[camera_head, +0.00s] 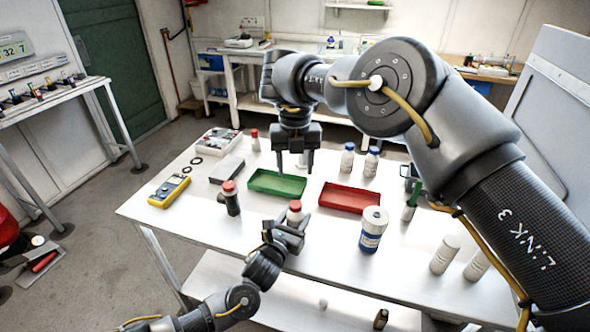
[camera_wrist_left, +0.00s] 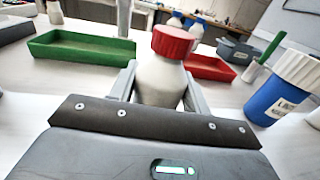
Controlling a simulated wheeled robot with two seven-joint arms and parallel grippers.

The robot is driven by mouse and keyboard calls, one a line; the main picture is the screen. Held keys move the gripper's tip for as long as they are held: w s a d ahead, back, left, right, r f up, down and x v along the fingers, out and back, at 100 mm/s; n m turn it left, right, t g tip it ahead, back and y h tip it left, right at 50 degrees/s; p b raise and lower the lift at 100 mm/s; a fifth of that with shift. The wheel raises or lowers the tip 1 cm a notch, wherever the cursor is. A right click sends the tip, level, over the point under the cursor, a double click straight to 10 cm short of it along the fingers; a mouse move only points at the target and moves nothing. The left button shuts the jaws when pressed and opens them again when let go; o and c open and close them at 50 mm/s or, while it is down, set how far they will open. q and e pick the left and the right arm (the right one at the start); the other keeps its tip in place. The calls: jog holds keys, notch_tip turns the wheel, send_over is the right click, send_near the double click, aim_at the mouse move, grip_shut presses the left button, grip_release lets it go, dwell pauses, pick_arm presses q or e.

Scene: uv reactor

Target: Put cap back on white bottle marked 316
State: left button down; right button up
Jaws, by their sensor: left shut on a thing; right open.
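A white bottle (camera_wrist_left: 160,80) with a red cap (camera_wrist_left: 173,42) on its top stands between the fingers of my left gripper (camera_wrist_left: 160,92). In the head view the red cap (camera_head: 295,206) shows just above my left gripper (camera_head: 290,226), which is shut on the bottle near the table's front edge. The bottle looks upright. No 316 marking is readable on it, and its lower part is hidden by the gripper. My right gripper (camera_head: 294,167) is open and empty, fingers pointing down over the green tray's back edge, behind the held bottle.
Behind the held bottle lie a green tray (camera_head: 262,187) and a red tray (camera_head: 348,199). A dark red-capped bottle (camera_head: 232,204) stands left. A blue-and-white jar (camera_head: 372,233) and white bottles (camera_head: 444,256) stand right. Blue-capped bottles (camera_head: 347,161) stand behind. A yellow meter (camera_head: 170,190) lies left.

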pick_arm(q)
jog(key=c, duration=0.6)
grip_release()
jog(key=b+v, duration=0.1)
jog(key=v, duration=0.9)
jog(key=shift+s+a, duration=0.25)
jog(key=shift+s, duration=0.05)
